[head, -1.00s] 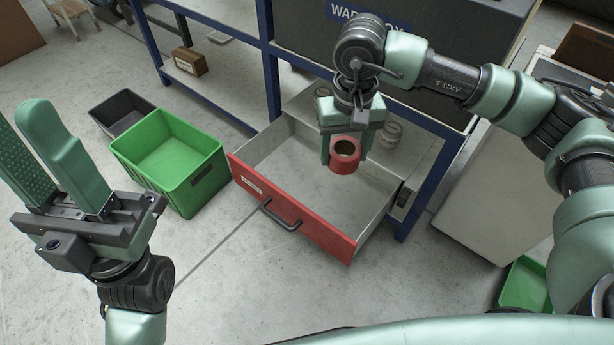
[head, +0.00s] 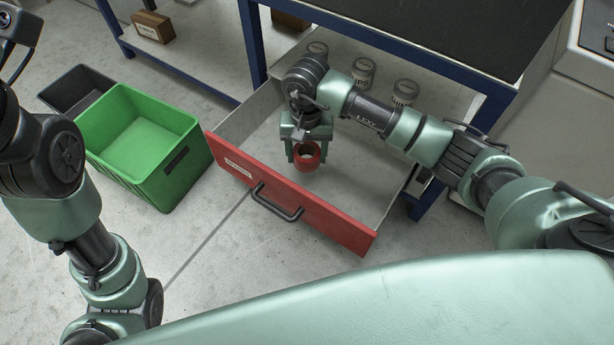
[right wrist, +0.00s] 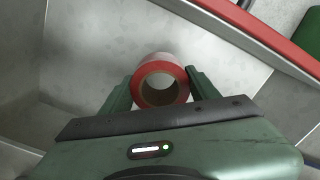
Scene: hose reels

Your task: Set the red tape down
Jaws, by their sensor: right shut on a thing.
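The red tape (head: 307,158) is a thick ring with a pale core, held between the fingers of my right gripper (head: 307,152). In the right wrist view the tape (right wrist: 160,82) sits between the two green fingertips (right wrist: 161,88), its round opening showing. The gripper points down inside the open drawer with the red front (head: 335,222), over its bare grey bottom. Whether the tape touches the drawer bottom I cannot tell. My left arm is at the left, but its fingers are out of the picture.
Several cans (head: 363,73) stand at the back of the drawer, under the workbench (head: 440,40). A green crate (head: 190,175) and a dark crate (head: 62,90) stand left of the drawer. The drawer's front half is clear around the tape.

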